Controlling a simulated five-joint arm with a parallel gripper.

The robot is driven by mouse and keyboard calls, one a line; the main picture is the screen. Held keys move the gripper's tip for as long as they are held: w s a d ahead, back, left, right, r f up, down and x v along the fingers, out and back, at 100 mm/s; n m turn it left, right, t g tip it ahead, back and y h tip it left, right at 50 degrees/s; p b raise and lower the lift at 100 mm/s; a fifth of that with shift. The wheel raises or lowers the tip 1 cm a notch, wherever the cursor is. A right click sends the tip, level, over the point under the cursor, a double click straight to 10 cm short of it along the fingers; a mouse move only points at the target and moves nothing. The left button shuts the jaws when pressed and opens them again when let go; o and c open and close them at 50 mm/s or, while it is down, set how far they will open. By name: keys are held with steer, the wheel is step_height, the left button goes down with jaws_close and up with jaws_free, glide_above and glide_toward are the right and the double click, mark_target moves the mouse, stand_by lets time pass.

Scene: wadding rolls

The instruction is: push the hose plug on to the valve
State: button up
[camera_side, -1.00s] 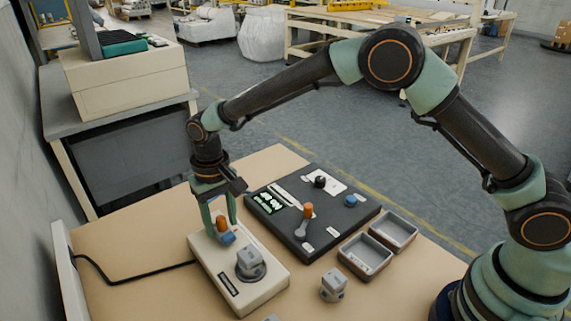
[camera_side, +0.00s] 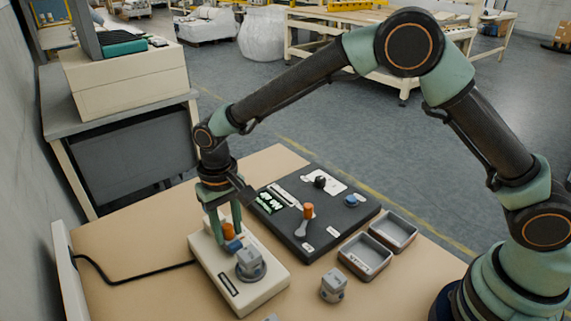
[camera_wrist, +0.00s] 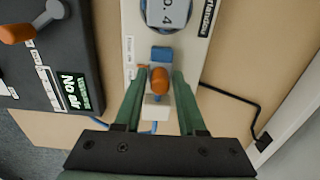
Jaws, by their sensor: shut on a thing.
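The hose plug (camera_wrist: 160,80) has an orange grip and a blue front end, and lies low over the cream base unit (camera_side: 212,268). My gripper (camera_side: 226,244) points down with its green fingers shut on the plug, one on each side, as the wrist view also shows. The plug's blue end faces the valve. In the wrist view a narrow gap shows between them.
A white block (camera_wrist: 156,108) lies behind the plug. A dark panel (camera_side: 288,231) with an orange-handled lever (camera_side: 308,212) stands to the right in the side view. Two grey trays (camera_side: 365,262) and a loose grey block (camera_side: 333,287) are nearer. A black cable (camera_wrist: 251,108) runs beside the base.

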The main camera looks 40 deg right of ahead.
mark_target(234, 243)
steer(key=shift+s, duration=0.95)
steer(key=shift+r, duration=0.1)
steer(key=o, duration=0.7)
steer(key=shift+r, duration=3.45)
